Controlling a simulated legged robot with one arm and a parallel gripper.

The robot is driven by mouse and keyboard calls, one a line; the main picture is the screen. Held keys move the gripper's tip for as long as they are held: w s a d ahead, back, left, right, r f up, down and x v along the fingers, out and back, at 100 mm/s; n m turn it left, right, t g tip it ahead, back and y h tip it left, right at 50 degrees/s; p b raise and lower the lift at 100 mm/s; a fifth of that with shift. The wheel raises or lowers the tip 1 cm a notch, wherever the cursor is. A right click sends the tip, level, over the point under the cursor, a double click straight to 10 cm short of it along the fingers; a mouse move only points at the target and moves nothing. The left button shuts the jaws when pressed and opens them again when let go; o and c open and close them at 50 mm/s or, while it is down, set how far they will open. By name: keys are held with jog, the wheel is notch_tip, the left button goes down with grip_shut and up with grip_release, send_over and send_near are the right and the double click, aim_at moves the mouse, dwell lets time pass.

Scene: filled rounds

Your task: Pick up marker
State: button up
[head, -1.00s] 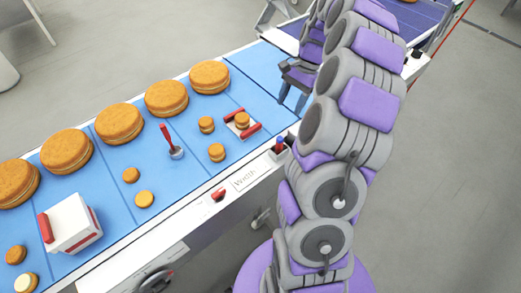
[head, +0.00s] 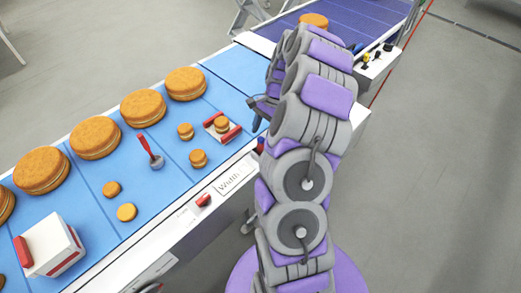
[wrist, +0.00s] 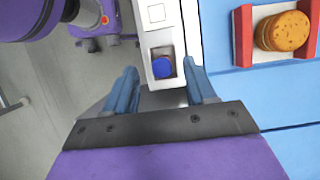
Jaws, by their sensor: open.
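A blue-topped item that looks like the marker (wrist: 162,67) sits in a recess in the white edge of the conveyor in the wrist view. Only its blue end shows there. In the head view a bit of it (head: 261,145) shows at the belt's near edge, partly hidden by my arm. My gripper (wrist: 163,88) is open and empty, its two blue-grey fingers spread to either side of the recess as seen from the wrist. I cannot tell how high the fingers are above it. In the head view my gripper (head: 258,112) is partly hidden by my arm.
A red-and-white holder (wrist: 241,38) with a small biscuit (wrist: 285,30) lies on the blue belt (wrist: 285,95). Large biscuits (head: 96,137), a red-handled tool (head: 150,150) and a white box (head: 52,245) are on the belt.

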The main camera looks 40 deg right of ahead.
aim_at(261, 137)
jog(key=shift+d+b+x, duration=0.2)
jog(key=shift+b+x, duration=0.15)
jog(key=shift+x, duration=1.15)
jog(key=shift+d+b+x, duration=0.2)
jog(key=shift+b+x, duration=0.1)
jog(key=shift+x, duration=1.25)
jog(key=shift+w+f, duration=0.15)
grip_shut()
